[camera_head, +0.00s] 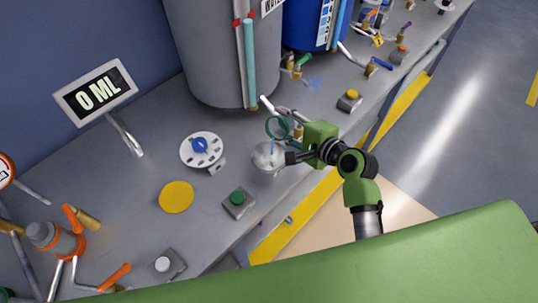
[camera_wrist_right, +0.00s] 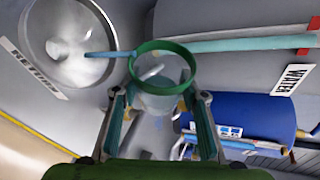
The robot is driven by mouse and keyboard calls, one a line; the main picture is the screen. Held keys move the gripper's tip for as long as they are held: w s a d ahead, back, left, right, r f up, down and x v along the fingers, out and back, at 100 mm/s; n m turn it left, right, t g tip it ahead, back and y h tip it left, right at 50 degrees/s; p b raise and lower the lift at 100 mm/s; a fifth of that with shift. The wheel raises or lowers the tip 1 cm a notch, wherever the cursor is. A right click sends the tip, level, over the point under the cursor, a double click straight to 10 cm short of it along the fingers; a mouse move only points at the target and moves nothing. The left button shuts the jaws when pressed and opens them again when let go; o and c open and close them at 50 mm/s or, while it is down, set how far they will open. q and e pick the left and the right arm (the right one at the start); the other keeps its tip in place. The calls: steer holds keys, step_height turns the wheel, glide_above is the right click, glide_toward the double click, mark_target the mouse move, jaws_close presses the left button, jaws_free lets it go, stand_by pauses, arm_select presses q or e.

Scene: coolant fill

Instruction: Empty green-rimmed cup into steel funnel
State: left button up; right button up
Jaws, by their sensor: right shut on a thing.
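The green-rimmed cup (camera_head: 278,128) is clear-walled and held beside and over the steel funnel (camera_head: 265,160), in the head view. My right gripper (camera_head: 293,148) is shut on it. In the right wrist view the cup (camera_wrist_right: 158,101) sits between the two fingers of the gripper (camera_wrist_right: 160,108), its green rim toward the camera. The funnel (camera_wrist_right: 75,72) is a wide shiny bowl at upper left there. A thin blue streak runs from the cup's rim into the funnel and looks like pouring liquid. How much liquid is left in the cup is unclear. My left gripper is out of view.
A display (camera_head: 97,92) reads 0 ML. A dial with a blue knob (camera_head: 202,150), a yellow disc (camera_head: 176,197) and a green button box (camera_head: 238,203) lie on the grey bench left of the funnel. A large grey tank (camera_head: 210,55) and a blue tank (camera_head: 305,25) stand behind.

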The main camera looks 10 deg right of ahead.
steer(key=shift+r+n+b, duration=0.1)
steer(key=shift+n+b, duration=0.2)
steer(key=shift+b, duration=0.45)
steer(key=shift+s+a+f+n+t+h+b, duration=0.4)
steer(key=shift+s+a+n+t+b, duration=0.1)
steer(key=shift+a+n+t+b, duration=0.1)
stand_by(0.6)
steer(key=shift+s+a+r+n+t, duration=0.15)
steer(key=shift+r+n+t, duration=0.3)
steer(key=shift+n, duration=0.25)
stand_by(0.9)
